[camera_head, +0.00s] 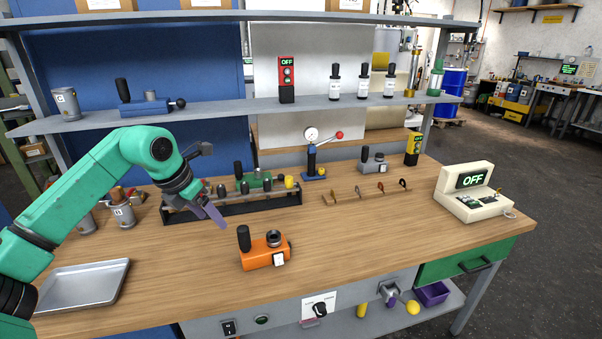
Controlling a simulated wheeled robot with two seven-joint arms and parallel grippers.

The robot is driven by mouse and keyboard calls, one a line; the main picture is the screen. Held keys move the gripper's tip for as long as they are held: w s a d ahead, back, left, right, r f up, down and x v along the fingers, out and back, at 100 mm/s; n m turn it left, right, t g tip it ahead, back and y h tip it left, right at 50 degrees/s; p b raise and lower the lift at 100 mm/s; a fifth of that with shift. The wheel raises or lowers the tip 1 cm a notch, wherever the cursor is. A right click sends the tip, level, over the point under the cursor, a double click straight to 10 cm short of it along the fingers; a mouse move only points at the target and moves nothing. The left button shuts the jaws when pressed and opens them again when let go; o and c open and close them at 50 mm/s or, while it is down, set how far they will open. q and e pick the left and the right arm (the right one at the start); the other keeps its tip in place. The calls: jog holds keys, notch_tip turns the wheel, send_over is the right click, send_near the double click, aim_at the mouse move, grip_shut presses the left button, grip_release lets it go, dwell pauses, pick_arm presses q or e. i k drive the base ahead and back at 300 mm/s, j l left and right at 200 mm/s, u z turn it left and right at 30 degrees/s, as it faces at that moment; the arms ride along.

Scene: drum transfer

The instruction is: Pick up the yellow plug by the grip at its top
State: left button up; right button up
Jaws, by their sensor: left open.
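A small rounded yellow piece (290,182) sits at the right end of the long black rack (240,207) in the middle of the bench. It may be the yellow plug; it is too small to make out a grip at its top. My left gripper (214,213), with purple fingers, is open and empty. It is over the left part of the rack, behind and left of the orange device, and well left of the yellow piece. My right gripper is not in view.
An orange device (264,253) with a black handle stands in front of the rack. A gauge press (313,160) stands just right of the yellow piece. A metal tray (84,285) lies front left, and a cream OFF box (474,192) stands right. The front right bench is clear.

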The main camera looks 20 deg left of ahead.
aim_at(288, 179)
jog(key=i, duration=1.25)
